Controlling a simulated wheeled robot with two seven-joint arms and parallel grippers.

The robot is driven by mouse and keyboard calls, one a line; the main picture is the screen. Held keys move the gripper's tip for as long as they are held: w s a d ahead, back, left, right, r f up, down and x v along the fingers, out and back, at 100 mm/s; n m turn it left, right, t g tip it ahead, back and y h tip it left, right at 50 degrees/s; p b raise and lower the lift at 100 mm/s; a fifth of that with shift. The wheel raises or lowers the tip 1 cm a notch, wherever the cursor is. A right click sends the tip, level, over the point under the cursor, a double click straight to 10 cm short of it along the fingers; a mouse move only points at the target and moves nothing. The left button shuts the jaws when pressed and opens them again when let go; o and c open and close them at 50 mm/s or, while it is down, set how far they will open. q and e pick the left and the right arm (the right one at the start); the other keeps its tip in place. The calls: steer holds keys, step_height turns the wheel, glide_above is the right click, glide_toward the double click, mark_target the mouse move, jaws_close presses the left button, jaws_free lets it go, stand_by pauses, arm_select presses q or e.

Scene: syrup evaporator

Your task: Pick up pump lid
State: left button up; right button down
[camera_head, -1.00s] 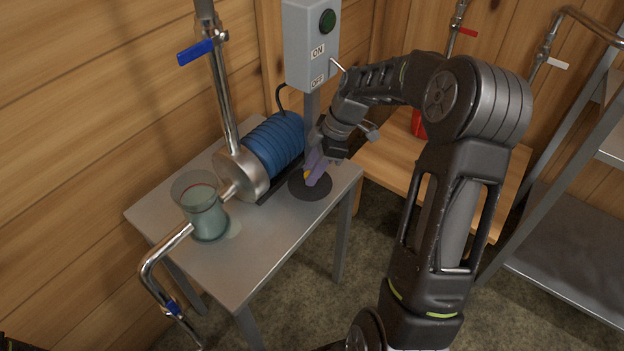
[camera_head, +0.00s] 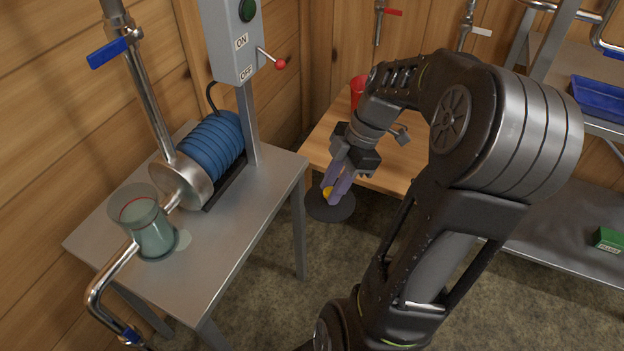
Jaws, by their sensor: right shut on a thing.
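The pump lid is a dark round disc (camera_head: 330,209) with a yellow knob (camera_head: 327,191) on top. My right gripper (camera_head: 335,190), with purple fingers, is shut on the knob. The lid hangs in the air just right of the metal table's edge, in front of the wooden bench. The pump, a blue ribbed motor with a steel housing (camera_head: 185,185), stands on the metal table (camera_head: 225,235). A clear greenish glass cup (camera_head: 152,232) sits on the pipe in front of the pump. My left gripper is not in view.
The wooden bench (camera_head: 320,147) holds a red container (camera_head: 357,90). Metal shelves at right hold a blue tray (camera_head: 598,98) and a green box (camera_head: 608,240).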

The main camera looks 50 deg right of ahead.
steer(key=shift+s+d, duration=0.1)
steer(key=shift+s, duration=0.15)
stand_by(0.5)
